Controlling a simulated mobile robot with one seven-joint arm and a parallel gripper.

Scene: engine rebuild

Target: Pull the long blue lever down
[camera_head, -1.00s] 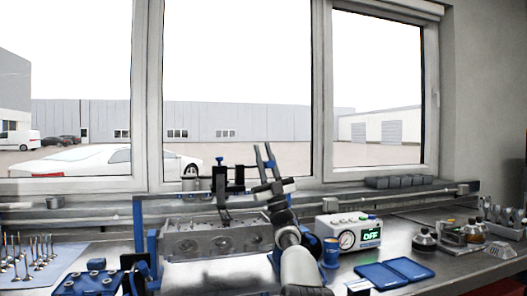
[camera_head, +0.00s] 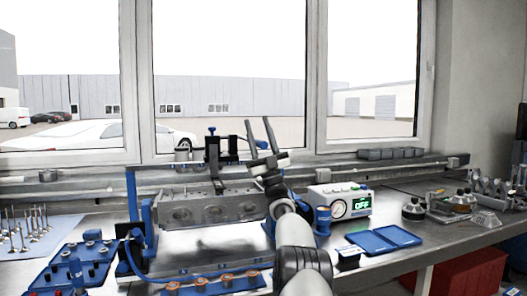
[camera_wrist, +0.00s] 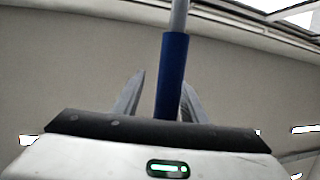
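The long blue lever (camera_wrist: 172,75) shows in the wrist view as a blue sleeve on a grey rod, running upright between my gripper's two fingers (camera_wrist: 160,95). The fingers are spread, with a gap beside the lever. In the head view my gripper (camera_head: 257,121) points up, just right of a black clamp tool (camera_head: 213,160) above the grey engine block (camera_head: 210,208). A small blue piece of the lever (camera_head: 260,144) shows at the fingers; the rest is hidden or too small to tell. Contact with the lever cannot be told.
A white control box (camera_head: 340,201) reading OFF stands right of my arm. A blue open tray (camera_head: 384,240) lies in front of it. Blue part racks (camera_head: 80,262) are at the left, with valves on a mat (camera_head: 30,240). Windows and a sill are behind the bench.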

